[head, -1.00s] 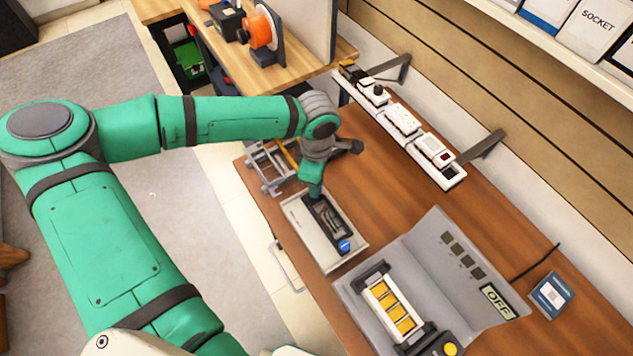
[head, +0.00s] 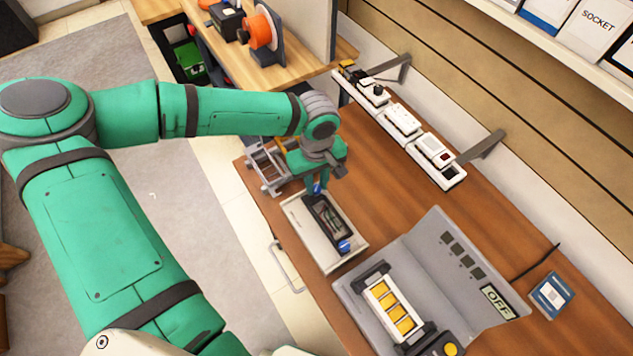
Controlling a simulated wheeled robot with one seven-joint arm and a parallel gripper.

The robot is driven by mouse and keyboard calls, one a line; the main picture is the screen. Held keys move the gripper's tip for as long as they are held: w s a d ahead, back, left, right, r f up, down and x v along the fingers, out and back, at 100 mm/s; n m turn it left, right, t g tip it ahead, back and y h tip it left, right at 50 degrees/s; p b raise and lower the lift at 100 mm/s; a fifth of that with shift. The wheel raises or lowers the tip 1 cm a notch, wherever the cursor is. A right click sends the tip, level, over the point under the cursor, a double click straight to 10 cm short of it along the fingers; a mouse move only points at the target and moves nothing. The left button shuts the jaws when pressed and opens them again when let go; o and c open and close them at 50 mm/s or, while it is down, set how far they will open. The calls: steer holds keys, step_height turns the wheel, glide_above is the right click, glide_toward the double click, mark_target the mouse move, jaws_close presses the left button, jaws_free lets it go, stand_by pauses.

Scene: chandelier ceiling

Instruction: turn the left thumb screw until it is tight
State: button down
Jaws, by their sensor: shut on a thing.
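A light grey box (head: 303,229) with a dark open recess (head: 331,221) lies on the wooden workbench. A blue thumb screw (head: 344,247) sits at the near right end of the recess. The left thumb screw (head: 318,188), also blue, is at the far left end. My gripper (head: 317,183) points down over that end and is shut on the left thumb screw, with only a bit of blue showing between the fingers. The screw's thread and seat are too small to make out.
A grey test unit (head: 440,270) with an OFF display stands to the right of the box. A metal rack (head: 266,168) is close on the left. A white rail of sockets and switches (head: 455,176) runs along the wall. Bare bench (head: 385,185) lies between.

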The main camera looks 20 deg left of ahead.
mark_target(317, 188)
steer(key=shift+d+m, duration=0.1)
steer(key=shift+m, duration=0.4)
steer(key=c, duration=1.5)
jaws_free()
steer(key=shift+c, duration=0.2)
steer(key=shift+r, duration=0.15)
step_height(317, 188, up, 11)
steer(key=shift+f, duration=0.2)
